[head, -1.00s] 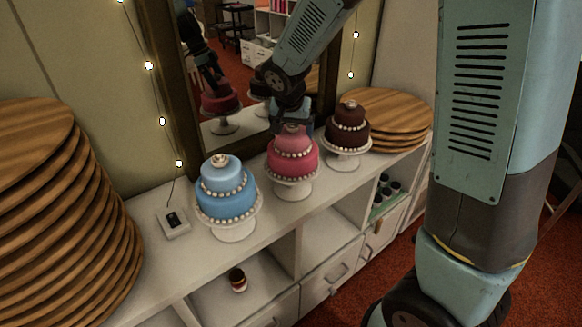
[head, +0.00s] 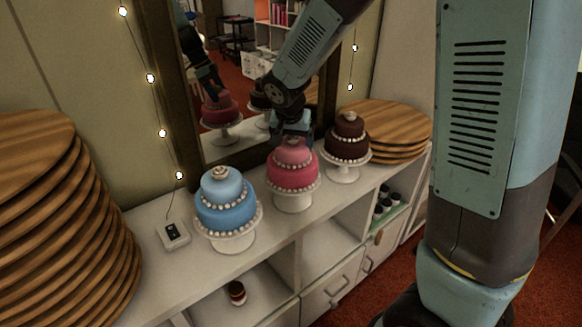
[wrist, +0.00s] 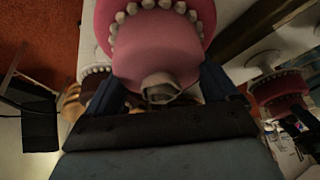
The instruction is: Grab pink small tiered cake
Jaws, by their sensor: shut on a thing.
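The pink small tiered cake (head: 292,172) has two tiers with white pearl trim and stands upright on a white cake stand (head: 294,202), between a blue and a brown cake. My gripper (head: 292,130) reaches down from behind onto its top. In the wrist view, the pink cake (wrist: 158,40) fills the upper middle, and the fingers of my gripper (wrist: 165,88) lie on both sides of its upper tier, shut on it. A rose-like topper (wrist: 163,90) shows between the fingers. No clear gap shows between the stand and the shelf.
The blue cake (head: 226,202) stands close on the left, the brown cake (head: 347,139) close on the right. A framed mirror (head: 222,95) is right behind. Wooden board stacks (head: 60,215) flank the cabinet top (head: 150,232). A small switch box (head: 173,233) lies at left.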

